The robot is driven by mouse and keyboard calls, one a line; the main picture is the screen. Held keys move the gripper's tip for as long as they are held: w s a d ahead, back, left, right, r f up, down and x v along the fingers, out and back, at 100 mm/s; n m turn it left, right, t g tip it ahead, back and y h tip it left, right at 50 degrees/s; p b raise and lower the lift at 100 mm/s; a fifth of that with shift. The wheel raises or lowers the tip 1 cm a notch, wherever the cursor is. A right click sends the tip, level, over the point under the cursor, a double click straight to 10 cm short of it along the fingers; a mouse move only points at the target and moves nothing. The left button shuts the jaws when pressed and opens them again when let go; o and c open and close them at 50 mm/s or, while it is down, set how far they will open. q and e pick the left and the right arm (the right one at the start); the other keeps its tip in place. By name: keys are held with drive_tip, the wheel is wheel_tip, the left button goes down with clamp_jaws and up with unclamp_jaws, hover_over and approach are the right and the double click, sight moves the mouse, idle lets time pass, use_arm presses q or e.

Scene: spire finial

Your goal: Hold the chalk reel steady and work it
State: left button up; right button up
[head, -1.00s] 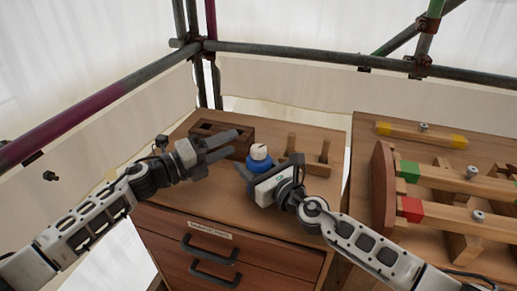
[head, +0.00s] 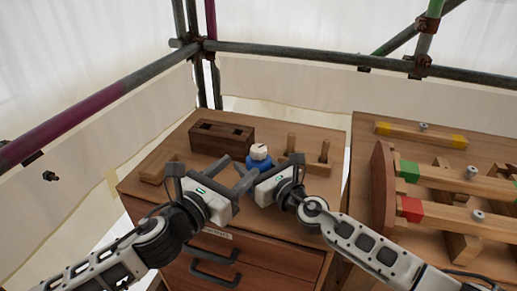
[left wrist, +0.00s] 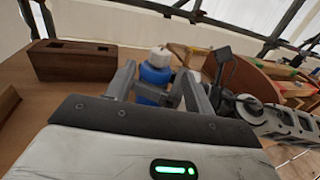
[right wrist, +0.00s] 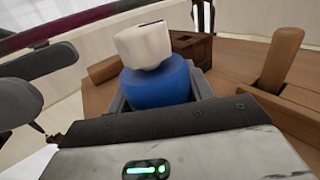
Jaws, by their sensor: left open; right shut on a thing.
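The chalk reel, a blue body with a white top (head: 259,152), stands on the wooden cabinet top. In the right wrist view its blue body (right wrist: 155,85) sits between the fingers of my right gripper (right wrist: 160,98), which is shut on it. The white top looks tilted to one side there. My left gripper (head: 243,180) is open and empty, just left of and in front of the reel. In the left wrist view the reel (left wrist: 155,72) shows beyond and between the open fingers (left wrist: 158,85), with its lower part partly hidden by them.
A dark wooden block with slots (head: 222,137) stands at the back left of the cabinet top. A rack with upright pegs (head: 308,150) is right of the reel. A second bench (head: 362,150) with coloured wooden bars is at the right. Scaffold poles (head: 300,52) run behind.

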sight(254, 154)
use_arm(q)
drive_tip(key=x, duration=0.8)
drive_tip(key=shift+w+d, duration=0.25)
drive_tip(key=c, duration=1)
